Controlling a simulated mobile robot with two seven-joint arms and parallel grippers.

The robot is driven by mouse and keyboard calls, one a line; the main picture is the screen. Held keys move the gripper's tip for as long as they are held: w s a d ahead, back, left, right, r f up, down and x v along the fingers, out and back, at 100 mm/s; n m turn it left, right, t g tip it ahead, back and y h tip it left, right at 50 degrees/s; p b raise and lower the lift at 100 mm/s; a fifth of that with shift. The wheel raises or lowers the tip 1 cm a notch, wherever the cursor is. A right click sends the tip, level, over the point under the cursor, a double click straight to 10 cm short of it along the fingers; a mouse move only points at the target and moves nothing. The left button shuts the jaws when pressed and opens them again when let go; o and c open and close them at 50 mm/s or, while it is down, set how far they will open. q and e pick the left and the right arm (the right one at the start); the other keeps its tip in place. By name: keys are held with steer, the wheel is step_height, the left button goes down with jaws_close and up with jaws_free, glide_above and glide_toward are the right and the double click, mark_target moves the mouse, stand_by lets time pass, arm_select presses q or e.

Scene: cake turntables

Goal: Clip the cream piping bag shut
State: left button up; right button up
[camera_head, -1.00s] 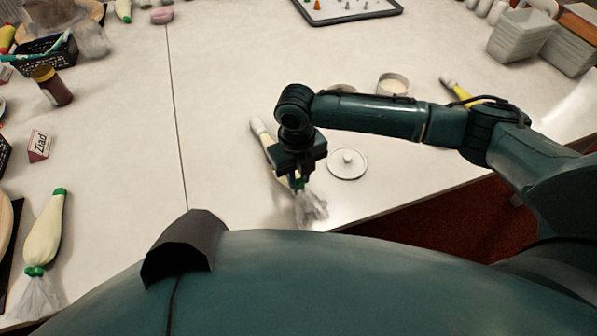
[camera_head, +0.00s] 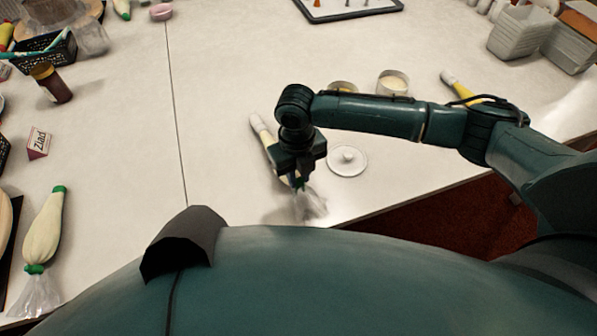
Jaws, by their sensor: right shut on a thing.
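A cream piping bag (camera_head: 262,134) lies on the table with its white tip pointing up and left. Its clear, gathered open end (camera_head: 311,207) spreads toward the table's front edge. My right gripper (camera_head: 299,181) points down over the neck of this bag and is shut on a small green clip there. The gripper hides most of the clip and the middle of the bag, so I cannot tell how far the clip encloses the neck. My left gripper is not in view.
A white round lid (camera_head: 347,162) lies just right of the gripper. Two round tins (camera_head: 393,83) stand behind my right forearm. Another cream bag (camera_head: 43,228) with a green clip lies at left. The table's middle left is clear.

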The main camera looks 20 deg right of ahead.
steer(key=shift+f, duration=0.4)
stand_by(0.4)
steer(key=o, duration=0.9)
step_height(320, 180, up, 5)
steer(key=p, duration=0.4)
steer(key=shift+f+p, duration=0.2)
steer(key=shift+p, duration=0.15)
steer(key=shift+r+p, duration=0.55)
steer(key=shift+r, duration=0.2)
